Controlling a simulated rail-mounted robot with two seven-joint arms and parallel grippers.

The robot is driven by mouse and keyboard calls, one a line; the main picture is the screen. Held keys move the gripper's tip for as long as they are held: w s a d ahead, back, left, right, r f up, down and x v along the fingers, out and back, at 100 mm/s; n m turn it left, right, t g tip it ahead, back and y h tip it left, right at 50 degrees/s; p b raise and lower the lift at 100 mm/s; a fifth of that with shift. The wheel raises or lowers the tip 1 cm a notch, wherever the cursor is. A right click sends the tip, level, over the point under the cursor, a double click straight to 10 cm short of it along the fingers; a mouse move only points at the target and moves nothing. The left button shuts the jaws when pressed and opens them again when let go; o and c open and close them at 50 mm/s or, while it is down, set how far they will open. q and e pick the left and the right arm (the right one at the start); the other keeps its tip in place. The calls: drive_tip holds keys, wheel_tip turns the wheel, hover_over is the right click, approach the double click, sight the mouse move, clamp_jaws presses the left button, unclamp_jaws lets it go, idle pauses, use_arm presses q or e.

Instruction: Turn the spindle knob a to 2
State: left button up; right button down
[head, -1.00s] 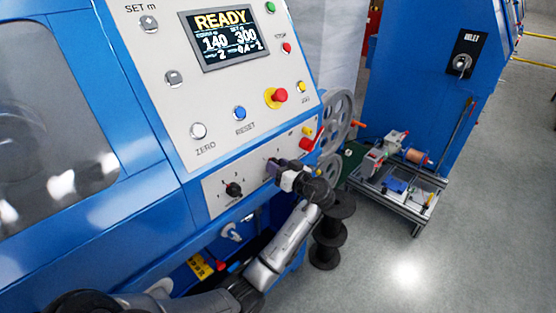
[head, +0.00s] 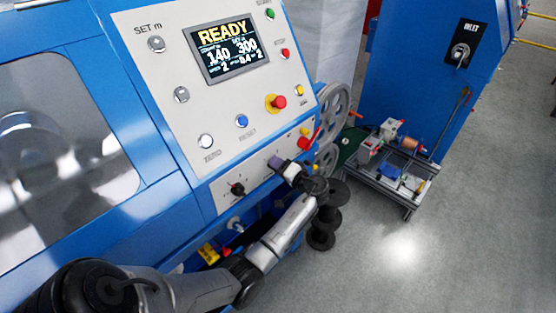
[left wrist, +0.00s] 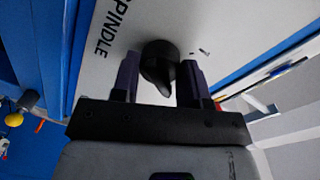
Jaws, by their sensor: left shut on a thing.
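The spindle knob (left wrist: 158,62) is a black pointer knob on the pale panel, beside the word SPINDLE in the left wrist view. My left gripper (left wrist: 158,78) is shut on it, one dark finger on each side. The knob's pointed end faces down between the fingers in that view. In the head view my left gripper (head: 276,163) is at the lower control panel and hides the knob. The number the knob points to cannot be read. My right gripper is not in view.
Another black knob (head: 237,189) with numbers around it sits left of my gripper. A red handle (head: 308,143) and grey wheels (head: 333,110) are close on the right. Above are push buttons and a display (head: 227,49) reading READY. Black spools (head: 322,225) stand below right.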

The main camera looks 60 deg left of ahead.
use_arm(q)
drive_tip(key=shift+m+p, duration=1)
drive_tip(key=shift+m, duration=0.1)
drive_tip(key=o, duration=0.9)
drive_tip(key=shift+d, duration=0.1)
drive_tip(key=v, duration=1.3)
drive_tip(key=shift+w+d, duration=0.25)
drive_tip(key=shift+d, duration=0.05)
